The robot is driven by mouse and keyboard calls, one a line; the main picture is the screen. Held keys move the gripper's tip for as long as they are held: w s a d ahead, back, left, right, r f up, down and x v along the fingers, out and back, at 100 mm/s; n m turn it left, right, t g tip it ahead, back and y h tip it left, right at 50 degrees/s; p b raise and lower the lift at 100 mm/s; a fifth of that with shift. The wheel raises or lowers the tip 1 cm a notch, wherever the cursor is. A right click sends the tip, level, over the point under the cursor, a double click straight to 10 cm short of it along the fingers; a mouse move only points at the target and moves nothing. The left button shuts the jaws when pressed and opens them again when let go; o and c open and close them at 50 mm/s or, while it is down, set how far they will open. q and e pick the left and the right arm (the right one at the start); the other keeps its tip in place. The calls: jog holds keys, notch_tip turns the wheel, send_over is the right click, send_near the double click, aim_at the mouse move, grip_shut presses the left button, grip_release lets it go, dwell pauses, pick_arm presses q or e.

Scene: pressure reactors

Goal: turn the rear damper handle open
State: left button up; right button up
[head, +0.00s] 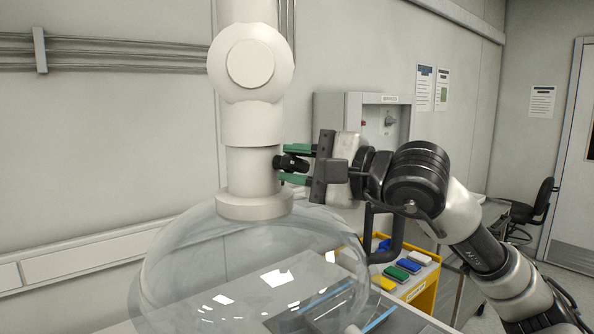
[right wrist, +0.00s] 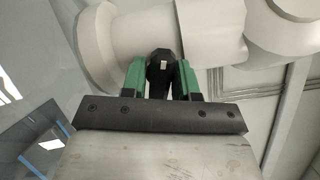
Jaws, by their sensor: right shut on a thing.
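The damper handle (head: 287,163) is a small black knob on the right side of the white vertical duct (head: 249,168). My right gripper (head: 294,164) reaches it from the right, with one green finger above and one below. It is shut on the handle. In the right wrist view the black handle (right wrist: 160,67) sits between the two green fingers of the right gripper (right wrist: 161,78), against the white duct (right wrist: 110,40). The fingers partly cover the handle, and its turn angle is hard to tell. My left gripper is not in view.
A clear dome hood (head: 190,255) hangs under the duct. A yellow cart (head: 425,291) with coloured blocks stands below right. A grey wall cabinet (head: 345,104) is behind the gripper. A black chair (head: 541,201) and a door (head: 572,170) are at far right.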

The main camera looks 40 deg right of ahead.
jog(key=shift+n+b, duration=0.3)
jog(key=shift+n, duration=1.5)
jog(key=o, duration=0.8)
jog(key=shift+c, duration=0.2)
jog(key=shift+s+d+f+b, duration=0.15)
jog(key=shift+s+d+b, duration=0.1)
jog(key=shift+s+b, duration=0.15)
jog(key=b+v, duration=0.6)
jog(key=v, duration=0.3)
jog(key=shift+s, duration=0.4)
jog(key=shift+d, duration=0.1)
